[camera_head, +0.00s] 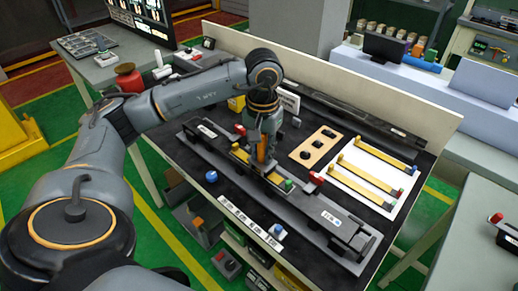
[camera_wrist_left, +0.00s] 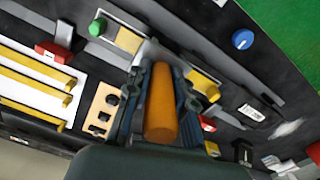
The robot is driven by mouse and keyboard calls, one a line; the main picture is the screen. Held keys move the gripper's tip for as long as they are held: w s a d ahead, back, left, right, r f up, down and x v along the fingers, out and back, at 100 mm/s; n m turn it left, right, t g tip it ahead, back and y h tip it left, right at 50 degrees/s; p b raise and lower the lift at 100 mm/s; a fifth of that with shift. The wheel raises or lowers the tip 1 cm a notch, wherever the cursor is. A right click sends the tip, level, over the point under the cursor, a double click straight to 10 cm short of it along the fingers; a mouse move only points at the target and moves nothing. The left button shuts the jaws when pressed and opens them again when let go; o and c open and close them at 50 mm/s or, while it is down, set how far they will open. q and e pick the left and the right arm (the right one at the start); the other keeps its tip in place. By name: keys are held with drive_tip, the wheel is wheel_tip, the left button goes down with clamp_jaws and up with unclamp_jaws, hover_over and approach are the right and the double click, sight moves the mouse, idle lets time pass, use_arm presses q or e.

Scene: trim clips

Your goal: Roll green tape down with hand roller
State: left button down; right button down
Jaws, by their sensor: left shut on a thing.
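My left gripper (camera_head: 263,158) is shut on the orange handle of the hand roller (camera_wrist_left: 160,112). It holds the roller over the middle of the long grey fixture at the table centre. A yellow strip with a green end piece (camera_head: 288,184) lies along this fixture, partly hidden under the gripper. The green end piece also shows in the wrist view (camera_wrist_left: 97,27), with yellow strip sections on both sides of the gripper. The roller's lower end is hidden, so I cannot tell whether it touches the strip. My right gripper is not in view.
A white sheet (camera_head: 345,183) with several yellow strips with coloured ends lies to the right. A tan board (camera_head: 316,148) with black parts is beside it. A red block (camera_head: 315,178) stands near the fixture. A low pale wall (camera_head: 400,100) runs along the back edge.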

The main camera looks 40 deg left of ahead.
use_arm(q)
drive_tip(key=shift+s+d+f, duration=0.15)
drive_tip(key=shift+d, duration=1.75)
drive_tip(key=shift+a, duration=0.15)
drive_tip(key=shift+w+a+b, duration=0.2)
drive_tip(key=shift+a+b, duration=0.85)
drive_tip(key=shift+a, duration=1.7)
drive_tip(key=shift+w+a+b, duration=0.15)
drive_tip(key=shift+a+b, duration=0.25)
drive_tip(key=shift+a, duration=1.2)
